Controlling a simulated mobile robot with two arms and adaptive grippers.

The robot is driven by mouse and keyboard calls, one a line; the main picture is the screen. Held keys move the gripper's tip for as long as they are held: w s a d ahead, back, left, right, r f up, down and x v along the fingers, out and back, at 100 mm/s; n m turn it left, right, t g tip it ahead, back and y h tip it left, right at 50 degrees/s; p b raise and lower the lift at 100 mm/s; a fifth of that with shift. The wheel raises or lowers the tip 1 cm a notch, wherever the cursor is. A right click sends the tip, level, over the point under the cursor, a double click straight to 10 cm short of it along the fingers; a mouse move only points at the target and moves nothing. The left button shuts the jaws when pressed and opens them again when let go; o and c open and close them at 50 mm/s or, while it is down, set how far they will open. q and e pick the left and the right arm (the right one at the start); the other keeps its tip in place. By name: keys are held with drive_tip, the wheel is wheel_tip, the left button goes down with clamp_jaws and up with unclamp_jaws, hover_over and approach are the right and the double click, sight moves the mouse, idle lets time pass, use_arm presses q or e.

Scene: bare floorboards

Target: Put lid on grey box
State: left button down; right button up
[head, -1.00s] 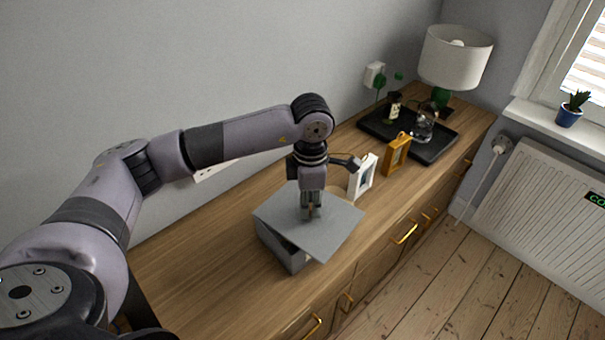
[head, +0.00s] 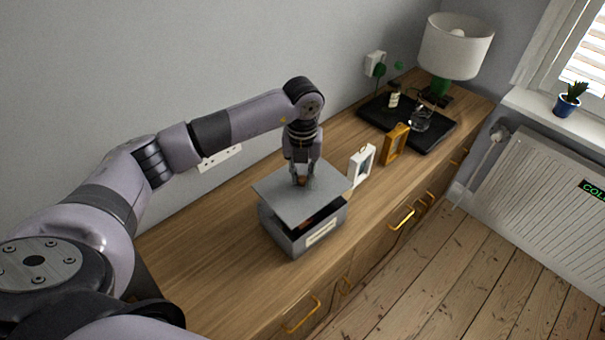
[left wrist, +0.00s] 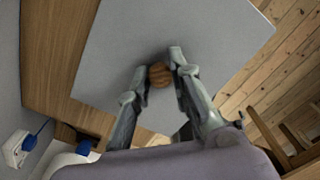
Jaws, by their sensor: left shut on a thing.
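The grey box (head: 299,240) stands on the wooden sideboard, with a pale label on its front. The grey lid (head: 283,206) is over the box, shifted toward the back and left, and a dark gap shows along the front right side. The lid also shows in the left wrist view (left wrist: 200,30), with a round brown knob (left wrist: 160,76) at its middle. My left gripper (head: 301,178) is shut on the lid's knob from above; its two fingers (left wrist: 159,72) are at either side of the knob in the wrist view. My right gripper is not in view.
A white photo frame (head: 361,164) and an orange frame (head: 396,145) stand to the right of the box. Beyond them are a black tray (head: 439,138) with bottle and glass, and a lamp (head: 455,48). The sideboard front left (head: 200,270) is clear.

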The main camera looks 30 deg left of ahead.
sight(303, 185)
use_arm(q)
wheel_tip(303, 185, down, 4)
drive_tip(key=b, duration=0.3)
drive_tip(key=shift+f+b, duration=0.25)
drive_tip(key=shift+b, duration=0.15)
drive_tip(key=shift+f+b, duration=0.5)
drive_tip(key=shift+f, duration=0.15)
idle(0.9)
drive_tip(key=shift+f+b, duration=0.35)
drive_tip(key=shift+b, duration=0.1)
idle(0.5)
drive_tip(key=c, duration=1.4)
unclamp_jaws()
drive_tip(key=shift+o, duration=0.8)
